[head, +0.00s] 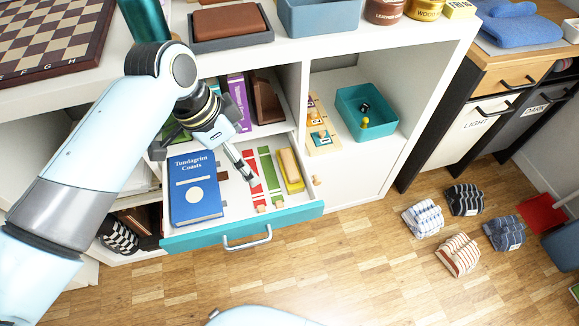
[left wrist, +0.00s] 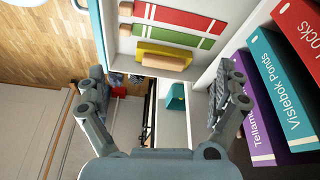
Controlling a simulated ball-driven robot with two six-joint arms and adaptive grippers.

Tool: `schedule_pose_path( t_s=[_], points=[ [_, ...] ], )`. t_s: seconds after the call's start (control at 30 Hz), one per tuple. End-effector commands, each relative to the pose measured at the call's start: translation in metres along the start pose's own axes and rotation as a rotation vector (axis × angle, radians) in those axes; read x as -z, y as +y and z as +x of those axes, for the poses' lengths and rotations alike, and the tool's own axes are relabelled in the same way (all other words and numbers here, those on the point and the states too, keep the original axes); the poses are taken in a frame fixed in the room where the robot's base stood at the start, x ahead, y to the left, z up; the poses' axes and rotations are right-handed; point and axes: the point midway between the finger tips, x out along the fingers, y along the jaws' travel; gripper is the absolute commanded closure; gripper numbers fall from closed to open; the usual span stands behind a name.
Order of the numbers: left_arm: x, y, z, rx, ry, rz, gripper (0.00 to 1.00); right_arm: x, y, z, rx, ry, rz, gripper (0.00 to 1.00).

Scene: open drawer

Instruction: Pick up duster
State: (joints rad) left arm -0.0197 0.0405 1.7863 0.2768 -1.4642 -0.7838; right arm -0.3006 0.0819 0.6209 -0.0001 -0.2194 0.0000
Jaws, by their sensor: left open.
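The duster appears to be the yellow block with a wooden-looking part (head: 291,170) at the right end of the open drawer. It also shows in the left wrist view (left wrist: 165,54), above the space between the fingers. My left gripper (head: 203,163) is over the drawer, left of the duster and apart from it. In the left wrist view its two fingers (left wrist: 160,75) are spread wide with nothing held between them. My right gripper is not in view.
The teal-fronted drawer (head: 290,221) holds a blue book (head: 194,190) and red and green striped pieces (head: 268,172). Upright books (head: 240,98) stand on the shelf above. A teal bin (head: 350,105) sits in the right cubby.

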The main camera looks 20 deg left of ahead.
Motion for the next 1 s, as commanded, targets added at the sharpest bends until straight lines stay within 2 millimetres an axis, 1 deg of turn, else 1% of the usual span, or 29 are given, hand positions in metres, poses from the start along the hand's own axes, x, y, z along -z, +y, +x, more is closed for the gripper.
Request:
schedule_pose_path(
  t_s=[0.03,0.1,0.2,0.27,0.4,0.5,0.67,0.77,0.83,0.9,1.0],
  points=[
    [0.015,-0.008,0.006,-0.015,0.019,0.046,0.00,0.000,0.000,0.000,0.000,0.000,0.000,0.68],
    [0.031,-0.013,0.013,-0.036,0.042,0.107,0.00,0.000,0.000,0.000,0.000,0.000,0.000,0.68],
    [0.044,-0.017,0.022,-0.053,0.063,0.159,0.00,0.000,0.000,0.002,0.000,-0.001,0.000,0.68],
    [0.047,-0.017,0.032,-0.059,0.066,0.171,0.00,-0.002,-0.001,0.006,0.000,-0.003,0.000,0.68],
    [0.047,-0.015,0.058,-0.060,0.066,0.174,0.00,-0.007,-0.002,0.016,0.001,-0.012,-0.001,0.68],
    [0.049,-0.015,0.070,-0.058,0.066,0.174,0.00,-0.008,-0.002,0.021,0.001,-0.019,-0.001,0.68],
    [0.050,-0.015,0.082,-0.057,0.067,0.173,0.00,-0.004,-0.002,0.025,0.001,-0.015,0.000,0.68],
    [0.052,-0.013,0.099,-0.059,0.065,0.172,0.00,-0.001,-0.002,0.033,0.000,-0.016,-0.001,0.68],
    [0.053,-0.012,0.111,-0.059,0.065,0.172,0.00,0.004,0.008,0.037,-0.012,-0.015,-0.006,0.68],
    [0.053,-0.012,0.120,-0.059,0.064,0.172,0.00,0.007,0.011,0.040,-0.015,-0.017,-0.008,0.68],
    [0.055,-0.011,0.127,-0.057,0.065,0.172,0.00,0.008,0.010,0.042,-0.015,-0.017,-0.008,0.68]
  ],
)
